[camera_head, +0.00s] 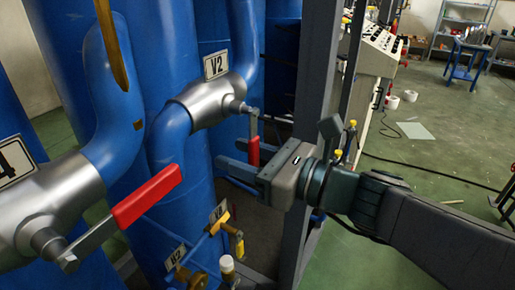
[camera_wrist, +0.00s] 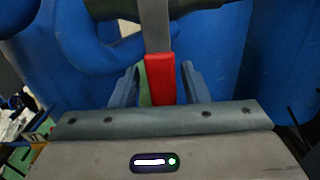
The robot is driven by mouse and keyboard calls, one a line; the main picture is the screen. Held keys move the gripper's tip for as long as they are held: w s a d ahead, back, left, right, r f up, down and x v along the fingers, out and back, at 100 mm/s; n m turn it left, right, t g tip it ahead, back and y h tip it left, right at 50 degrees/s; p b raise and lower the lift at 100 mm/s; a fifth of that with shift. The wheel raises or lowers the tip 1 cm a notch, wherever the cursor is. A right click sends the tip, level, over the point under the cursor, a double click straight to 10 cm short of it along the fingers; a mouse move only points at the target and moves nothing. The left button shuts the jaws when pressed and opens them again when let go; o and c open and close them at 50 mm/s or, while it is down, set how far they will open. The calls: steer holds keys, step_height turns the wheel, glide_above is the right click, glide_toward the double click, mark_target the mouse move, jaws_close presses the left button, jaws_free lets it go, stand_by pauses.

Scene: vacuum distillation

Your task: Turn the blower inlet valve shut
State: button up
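A silver valve body (camera_head: 205,98) sits in a blue pipe under a label reading V2 (camera_head: 216,65). Its lever hangs down and ends in a red grip (camera_head: 254,152). In the wrist view the red grip (camera_wrist: 160,78) stands upright between the two fingers of my gripper (camera_wrist: 160,68), with a gap on each side. In the head view my gripper (camera_head: 229,154) reaches in from the right, its open fingers on either side of the red grip. I cannot tell which valve is the blower inlet valve.
A second valve with a red lever (camera_head: 146,196) is at the left, near a label ending in 4 (camera_head: 14,160). Small yellow-handled valves (camera_head: 238,240) are below. A grey upright post (camera_head: 313,90) stands close behind my gripper. Open green floor (camera_head: 440,150) lies right.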

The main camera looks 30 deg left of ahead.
steer(key=d+b, duration=0.2)
steer(key=d, duration=1.2)
steer(key=shift+w, duration=0.4)
